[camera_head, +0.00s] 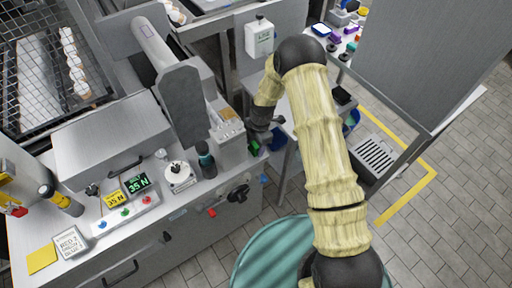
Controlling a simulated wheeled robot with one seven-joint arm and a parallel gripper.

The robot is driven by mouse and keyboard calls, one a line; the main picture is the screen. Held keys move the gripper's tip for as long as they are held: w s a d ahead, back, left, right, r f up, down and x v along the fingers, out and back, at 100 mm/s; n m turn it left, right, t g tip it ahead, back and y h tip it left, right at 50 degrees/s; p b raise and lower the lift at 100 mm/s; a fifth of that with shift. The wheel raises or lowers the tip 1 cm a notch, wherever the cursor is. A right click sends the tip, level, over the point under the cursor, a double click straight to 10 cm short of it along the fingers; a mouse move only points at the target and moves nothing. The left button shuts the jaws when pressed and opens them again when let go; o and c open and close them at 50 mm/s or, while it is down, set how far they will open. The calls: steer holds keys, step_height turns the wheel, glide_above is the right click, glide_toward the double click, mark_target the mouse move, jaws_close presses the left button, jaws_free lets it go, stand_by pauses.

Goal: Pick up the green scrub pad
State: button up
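My arm, in a pale yellow ribbed sleeve, reaches from the bottom right up and over to the steel counter's right end. My gripper (260,136) is dark and small in the picture, pointing down beside a grey box-shaped unit. A small bright green piece (254,147) shows right at the fingertips; it looks like the green scrub pad, but most of it is hidden. I cannot tell whether the fingers are shut on it or only beside it.
A steel counter (130,232) holds a dark-capped bottle (206,160), a small scale (178,175) and green and yellow displays. A white dispenser (259,37) hangs behind. Tiled floor at right is mostly clear.

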mark_target(255, 144)
steer(key=c, duration=0.7)
steer(key=shift+o, duration=0.2)
steer(key=shift+r, duration=0.1)
step_height(255, 144, up, 10)
steer(key=shift+f+b, duration=0.1)
steer(key=shift+b, duration=1.1)
